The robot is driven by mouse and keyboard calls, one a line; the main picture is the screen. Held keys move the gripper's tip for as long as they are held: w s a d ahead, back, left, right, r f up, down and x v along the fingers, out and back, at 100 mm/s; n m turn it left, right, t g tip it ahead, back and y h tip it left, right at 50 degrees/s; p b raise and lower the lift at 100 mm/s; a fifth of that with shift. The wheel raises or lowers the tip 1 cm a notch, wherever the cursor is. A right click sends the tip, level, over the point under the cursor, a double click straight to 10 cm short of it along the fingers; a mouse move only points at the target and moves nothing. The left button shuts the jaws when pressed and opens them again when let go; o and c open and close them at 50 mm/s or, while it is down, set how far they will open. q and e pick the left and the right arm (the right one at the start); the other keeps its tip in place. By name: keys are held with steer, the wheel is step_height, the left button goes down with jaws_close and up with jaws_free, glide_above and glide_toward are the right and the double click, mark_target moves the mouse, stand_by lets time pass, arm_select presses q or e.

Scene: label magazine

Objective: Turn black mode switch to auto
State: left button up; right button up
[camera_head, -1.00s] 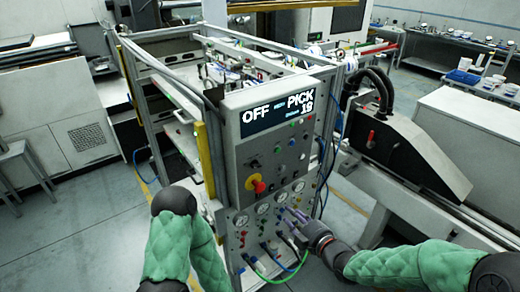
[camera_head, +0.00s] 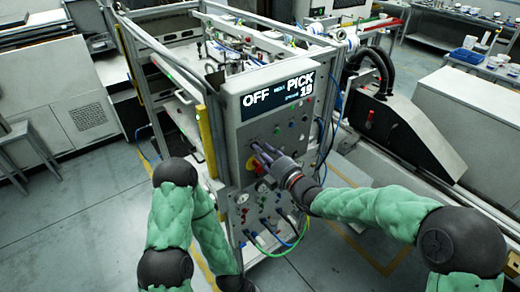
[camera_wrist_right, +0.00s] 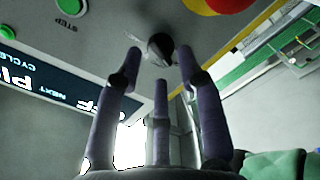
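The black mode switch (camera_wrist_right: 161,47) shows in the right wrist view as a small dark knob on the grey panel. In the head view my fingers hide it. My right gripper (camera_head: 262,152) is at the panel front, below the display. In the right wrist view its purple fingers (camera_wrist_right: 160,62) are spread around the knob, with gaps visible beside it, so it looks open. Contact cannot be told. The display (camera_head: 278,97) reads OFF and PICK 19. My left gripper (camera_head: 237,284) is low at the bottom edge, mostly cut off; its fingers are not clear.
A yellow and red emergency stop (camera_head: 251,164) is close beside the right fingers; it is also at the top of the right wrist view (camera_wrist_right: 222,4). A green STEP button (camera_wrist_right: 70,6) is near. Gauges and hoses (camera_head: 268,240) are lower on the panel.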

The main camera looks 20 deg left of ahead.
steer(key=shift+x, duration=0.85)
jaws_close()
